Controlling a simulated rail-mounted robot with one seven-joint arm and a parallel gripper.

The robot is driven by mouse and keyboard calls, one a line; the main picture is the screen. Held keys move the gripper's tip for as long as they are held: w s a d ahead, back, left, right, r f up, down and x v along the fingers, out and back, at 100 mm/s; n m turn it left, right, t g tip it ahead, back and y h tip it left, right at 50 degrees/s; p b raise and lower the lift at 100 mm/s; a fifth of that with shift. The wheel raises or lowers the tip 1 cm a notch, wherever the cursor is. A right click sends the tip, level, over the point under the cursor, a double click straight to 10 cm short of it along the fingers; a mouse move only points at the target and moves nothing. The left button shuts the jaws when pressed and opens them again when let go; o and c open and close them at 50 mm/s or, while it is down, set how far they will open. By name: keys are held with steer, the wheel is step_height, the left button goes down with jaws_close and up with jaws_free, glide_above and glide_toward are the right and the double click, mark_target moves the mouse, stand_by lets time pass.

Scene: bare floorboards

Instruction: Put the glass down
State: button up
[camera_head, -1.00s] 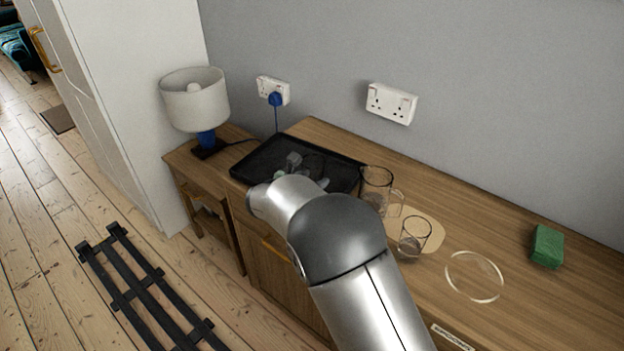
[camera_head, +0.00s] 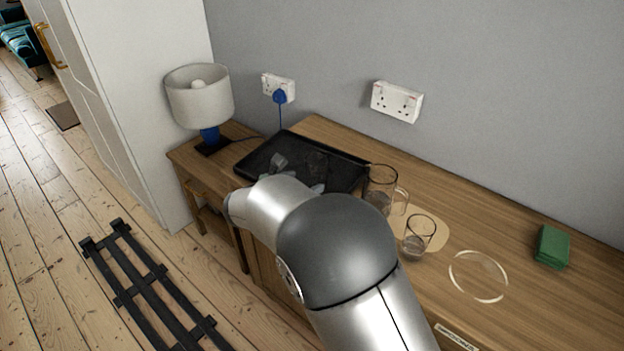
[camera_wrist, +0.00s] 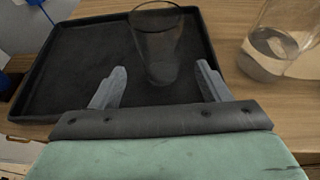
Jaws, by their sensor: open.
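A clear glass (camera_wrist: 158,45) stands upright on the black tray (camera_wrist: 75,60) in the wrist view. In the head view the tray (camera_head: 345,172) is on the wooden cabinet, and the glass (camera_head: 316,163) shows only faintly on it. My gripper (camera_wrist: 158,85) is open, its two fingers pointing toward the glass, one on either side of its lower part in the picture. The fingers look apart from the glass. In the head view my arm hides most of the gripper.
Right of the tray stand a glass jug (camera_head: 380,184) and a tumbler (camera_head: 417,238), beside a pale patch. A clear ring-shaped dish (camera_head: 478,276) and a green sponge (camera_head: 552,246) lie farther right. A lamp (camera_head: 200,100) stands left. Bare cabinet top lies between the dish and sponge.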

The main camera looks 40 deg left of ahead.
steer(key=v, duration=0.4)
steer(key=shift+s+r, duration=0.1)
steer(key=shift+s, duration=0.3)
steer(key=w+d+r+m+g+h+p, duration=0.1)
steer(key=w+d+m+g+h, duration=0.3)
steer(key=d, duration=0.8)
steer(key=s+d+r+m+g+p, duration=0.15)
steer(key=d+m, duration=0.45)
steer(key=d, duration=0.6)
steer(key=w+d+r+m+g+h, duration=0.25)
steer(key=d+m, duration=0.25)
steer(key=d, duration=0.6)
steer(key=s+d+f+m+g+y+b, duration=0.2)
steer(key=s+d+f+m+g+y, duration=0.2)
steer(key=s+d+m, duration=1.3)
steer(key=d+m+g+y, duration=0.1)
steer(key=d+m, duration=0.2)
steer(key=m, duration=0.1)
steer(key=shift+s+f+m+y+b, duration=0.15)
steer(key=shift+f+m+y+b, duration=0.05)
steer(key=shift+m+y+b, duration=0.15)
